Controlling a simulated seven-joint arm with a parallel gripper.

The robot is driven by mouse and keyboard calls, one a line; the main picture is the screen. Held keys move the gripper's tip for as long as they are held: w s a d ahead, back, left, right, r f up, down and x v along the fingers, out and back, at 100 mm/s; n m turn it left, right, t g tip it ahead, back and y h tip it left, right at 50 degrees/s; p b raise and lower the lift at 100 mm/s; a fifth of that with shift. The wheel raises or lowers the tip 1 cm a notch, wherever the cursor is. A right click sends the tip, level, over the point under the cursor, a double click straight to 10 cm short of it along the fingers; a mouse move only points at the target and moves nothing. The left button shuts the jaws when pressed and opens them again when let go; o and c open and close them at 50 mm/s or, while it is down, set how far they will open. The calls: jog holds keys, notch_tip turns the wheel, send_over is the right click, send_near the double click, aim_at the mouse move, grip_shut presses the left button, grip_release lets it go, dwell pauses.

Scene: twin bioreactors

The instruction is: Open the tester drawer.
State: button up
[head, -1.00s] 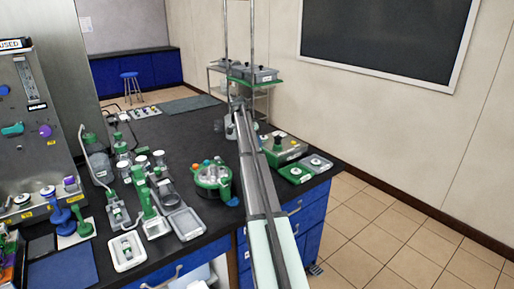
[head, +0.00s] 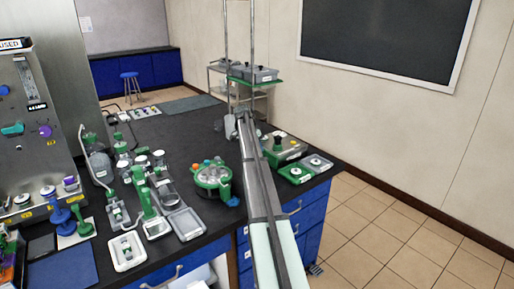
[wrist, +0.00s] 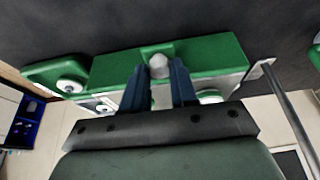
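The green and pale tester box (head: 284,146) stands near the right edge of the black bench in the head view, partly behind my arm. In the wrist view its green top (wrist: 212,56) lies just beyond my gripper (wrist: 158,68). A pale rounded knob (wrist: 158,66) shows between the two dark blue fingertips, with a narrow gap on either side. The fingers are apart, and I see no clear contact with the knob. Whether the knob belongs to the drawer I cannot tell.
A green tray with pale round parts (head: 305,167) lies in front of the tester at the bench edge. A green round holder with coloured caps (head: 212,177) stands left of my arm. A metal rod (wrist: 290,115) runs along the right in the wrist view.

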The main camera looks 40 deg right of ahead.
grip_shut()
jog(key=a, duration=1.1)
jog(key=o, duration=0.5)
grip_release()
